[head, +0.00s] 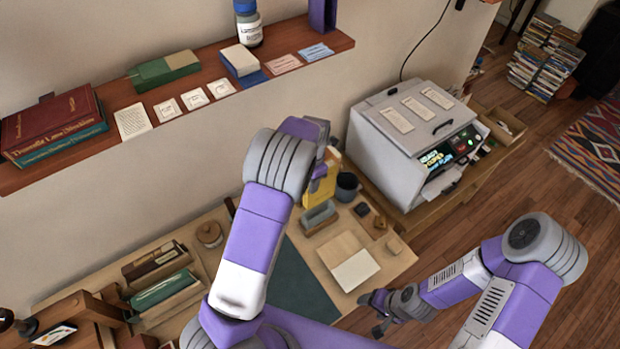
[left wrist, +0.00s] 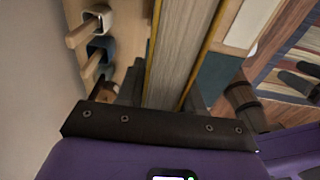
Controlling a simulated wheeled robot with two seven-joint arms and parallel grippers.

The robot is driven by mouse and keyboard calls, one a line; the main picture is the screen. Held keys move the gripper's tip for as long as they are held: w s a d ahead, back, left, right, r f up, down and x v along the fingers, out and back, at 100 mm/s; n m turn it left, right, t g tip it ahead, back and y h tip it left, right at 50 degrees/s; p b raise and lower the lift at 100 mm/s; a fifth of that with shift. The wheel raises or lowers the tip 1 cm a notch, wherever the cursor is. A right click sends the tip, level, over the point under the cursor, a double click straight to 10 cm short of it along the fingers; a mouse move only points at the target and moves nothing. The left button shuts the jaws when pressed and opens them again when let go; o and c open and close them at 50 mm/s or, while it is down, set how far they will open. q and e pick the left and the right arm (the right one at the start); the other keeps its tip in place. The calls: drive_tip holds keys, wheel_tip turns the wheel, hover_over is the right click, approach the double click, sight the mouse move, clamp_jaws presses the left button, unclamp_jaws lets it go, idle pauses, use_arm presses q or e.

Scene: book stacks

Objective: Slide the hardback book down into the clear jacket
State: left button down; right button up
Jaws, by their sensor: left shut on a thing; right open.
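The yellow hardback book (head: 321,190) is upright above the far side of the desk, partly hidden by my left arm. My left gripper (head: 318,160) is shut on it from above. In the left wrist view its pale page block (left wrist: 185,45) shows between yellow cover edges. A grey open holder (head: 319,217) stands on the desk close below the book; I cannot tell whether they touch. I cannot make out the clear jacket for certain. My right gripper (head: 381,312) is open and empty near the desk's front right edge.
A dark cup (head: 347,187) stands right of the book. Pale sheets (head: 355,271) and a dark green mat (head: 300,280) lie on the desk. A divided tray (head: 165,290) is at left. A grey machine (head: 400,130) stands at right. A wall shelf (head: 300,72) holds books above.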

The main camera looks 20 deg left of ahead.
use_arm(q)
drive_tip(key=shift+r, duration=0.1)
drive_tip(key=shift+f+b, duration=1.6)
drive_tip(key=shift+f, duration=1.3)
drive_tip(key=shift+p, duration=0.4)
wheel_tip(320, 180, down, 11)
drive_tip(key=b, duration=0.7)
idle(3.3)
